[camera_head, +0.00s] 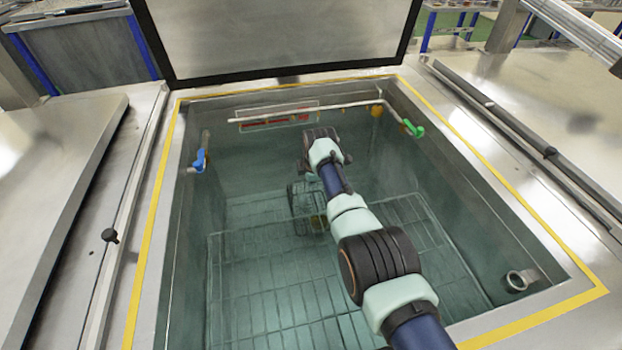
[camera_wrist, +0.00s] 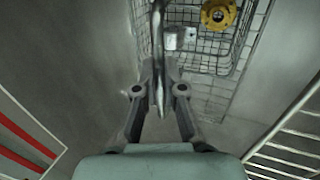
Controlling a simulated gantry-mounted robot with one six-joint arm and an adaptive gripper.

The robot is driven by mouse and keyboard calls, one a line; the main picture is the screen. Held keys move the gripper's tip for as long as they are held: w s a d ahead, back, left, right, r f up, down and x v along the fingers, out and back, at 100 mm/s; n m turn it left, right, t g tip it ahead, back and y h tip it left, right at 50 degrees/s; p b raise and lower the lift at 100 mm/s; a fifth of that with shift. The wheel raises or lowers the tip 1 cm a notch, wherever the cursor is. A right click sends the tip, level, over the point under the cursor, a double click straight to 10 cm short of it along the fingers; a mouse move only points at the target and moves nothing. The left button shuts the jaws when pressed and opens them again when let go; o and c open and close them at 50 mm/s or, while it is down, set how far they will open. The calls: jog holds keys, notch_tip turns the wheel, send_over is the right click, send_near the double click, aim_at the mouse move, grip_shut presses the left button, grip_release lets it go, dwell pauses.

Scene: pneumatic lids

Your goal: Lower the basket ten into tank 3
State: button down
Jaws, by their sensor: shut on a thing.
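The wire basket (camera_head: 297,212) hangs inside the open tank (camera_head: 250,180), below the rim and over the wire rack (camera_head: 270,285). In the wrist view the basket (camera_wrist: 205,53) holds a yellow round part and a small whitish part. My gripper (camera_wrist: 160,88) is shut on the basket's metal handle (camera_wrist: 157,45), which passes between the fingertips. In the head view my wrist hides much of the gripper. I cannot tell whether the basket touches the rack.
The tank lid (camera_head: 280,35) stands raised at the back. A blue valve (camera_head: 200,161) is on the left wall. A pipe (camera_head: 310,112) with a green valve (camera_head: 413,128) crosses the back. A round outlet (camera_head: 521,281) sits at the right. Closed lids flank the tank.

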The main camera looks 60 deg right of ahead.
jog(key=shift+r, duration=0.1)
jog(key=c, duration=1.2)
grip_release()
jog(key=shift+w+d, duration=0.1)
jog(key=shift+f, duration=0.2)
notch_tip(320, 180, up, 10)
jog(key=shift+r, duration=0.15)
notch_tip(320, 180, up, 12)
jog(key=p, duration=1.3)
